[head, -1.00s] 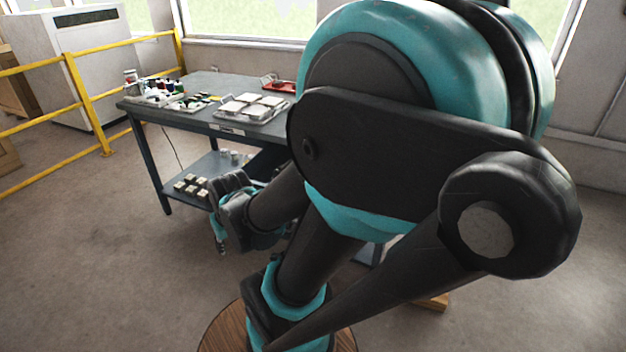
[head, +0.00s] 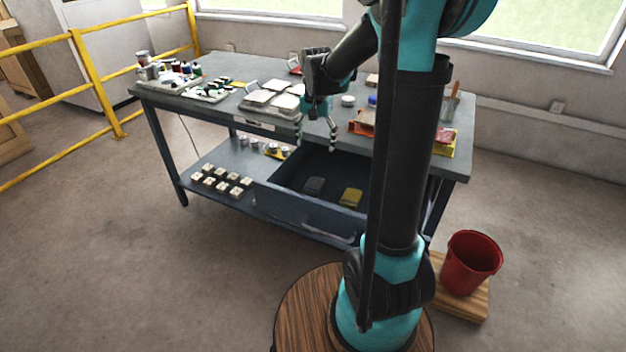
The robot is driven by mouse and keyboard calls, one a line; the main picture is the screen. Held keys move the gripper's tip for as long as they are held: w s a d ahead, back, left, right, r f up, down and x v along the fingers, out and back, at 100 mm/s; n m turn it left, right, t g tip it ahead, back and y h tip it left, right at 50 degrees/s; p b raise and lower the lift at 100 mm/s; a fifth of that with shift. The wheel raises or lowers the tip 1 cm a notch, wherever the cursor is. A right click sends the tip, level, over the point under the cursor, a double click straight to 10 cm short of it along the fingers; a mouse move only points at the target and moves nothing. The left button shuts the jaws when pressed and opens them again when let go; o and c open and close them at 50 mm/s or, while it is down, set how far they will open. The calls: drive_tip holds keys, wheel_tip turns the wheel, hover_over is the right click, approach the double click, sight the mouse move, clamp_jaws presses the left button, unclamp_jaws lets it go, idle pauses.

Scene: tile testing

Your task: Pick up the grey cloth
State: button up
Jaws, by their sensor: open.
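A dark grey folded piece (head: 314,186), which looks like the grey cloth, lies flat on the floor of an open dark drawer (head: 300,213) under the workbench. A yellow folded piece (head: 351,197) lies to its right in the same drawer, apart from it. My gripper (head: 316,139) is open and empty, fingers pointing down. In the picture it is above the grey cloth, near the bench's front edge, with a clear gap between them. Part of the drawer's right side is hidden behind my arm.
The workbench (head: 222,112) carries bottles and small parts at left, trays with pale tiles (head: 273,101) in the middle and more items at right. Several small blocks (head: 222,181) sit on the lower shelf. A red bucket (head: 470,264) stands at right. A yellow railing (head: 88,82) is at left.

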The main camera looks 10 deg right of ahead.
hover_over(314, 184)
wheel_tip(314, 184, down, 11)
drive_tip(key=shift+f, duration=3.1)
drive_tip(key=c, duration=1.1)
wheel_tip(314, 184, up, 20)
drive_tip(key=shift+r, duration=0.1)
